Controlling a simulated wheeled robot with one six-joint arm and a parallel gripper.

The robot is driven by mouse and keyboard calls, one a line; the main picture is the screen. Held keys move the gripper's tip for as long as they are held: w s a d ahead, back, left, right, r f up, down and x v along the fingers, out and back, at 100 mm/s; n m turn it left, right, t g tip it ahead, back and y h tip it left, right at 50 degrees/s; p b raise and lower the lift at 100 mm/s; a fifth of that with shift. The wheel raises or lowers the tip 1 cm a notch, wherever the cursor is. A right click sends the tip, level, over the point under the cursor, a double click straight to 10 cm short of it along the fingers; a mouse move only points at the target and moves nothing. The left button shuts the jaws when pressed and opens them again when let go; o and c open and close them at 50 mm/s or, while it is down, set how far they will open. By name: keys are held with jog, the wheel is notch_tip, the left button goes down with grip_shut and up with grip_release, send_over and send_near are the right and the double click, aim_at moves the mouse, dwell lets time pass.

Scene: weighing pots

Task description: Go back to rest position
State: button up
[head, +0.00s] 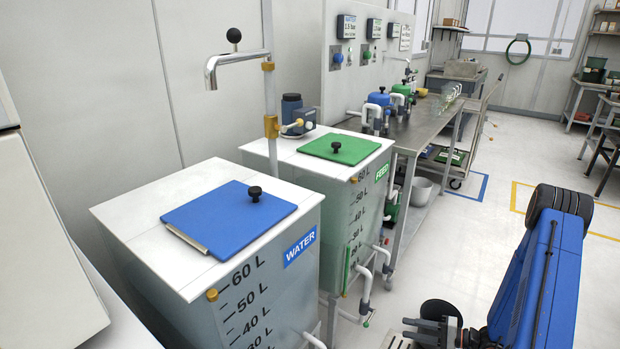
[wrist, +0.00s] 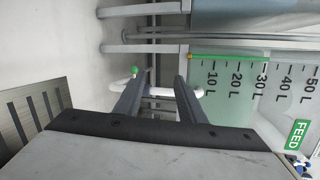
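My gripper (wrist: 160,76) shows in the wrist view with its two dark fingers apart and nothing visibly held between them. Beyond the fingers is a white pipe (wrist: 160,91) with a green knob (wrist: 133,70) near the left finger. I cannot tell from this view whether a finger touches them. The FEED tank (wrist: 225,100) lies to the right of the fingers, turned sideways in the picture.
The WATER tank (head: 265,300) with a blue lid (head: 229,216) stands nearest. The FEED tank (head: 362,205) with a green lid (head: 339,148) is behind it. A metal bench (head: 425,125) runs along the wall beyond. The floor (head: 450,230) to the right of the tanks is clear.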

jog(key=s+a+r+n+g+h, duration=0.1)
jog(key=s+a+r+n+g, duration=0.15)
jog(key=r, duration=0.65)
jog(key=s+a+r+n+g+h, duration=0.2)
jog(key=s+a+r+g, duration=0.15)
jog(key=r, duration=0.55)
jog(key=s+a+r+n+g+h, duration=0.1)
jog(key=s+a+r+n+g, duration=0.2)
jog(key=r, duration=0.6)
jog(key=s+d+r+t+h, duration=0.1)
jog(key=s+r+t+h, duration=0.6)
jog(key=s+r, duration=1.1)
jog(key=s+h, duration=0.1)
jog(key=h, duration=0.1)
jog(key=shift+d+r+h, duration=0.3)
jog(key=shift+r+h, duration=0.05)
jog(key=shift+h, duration=0.05)
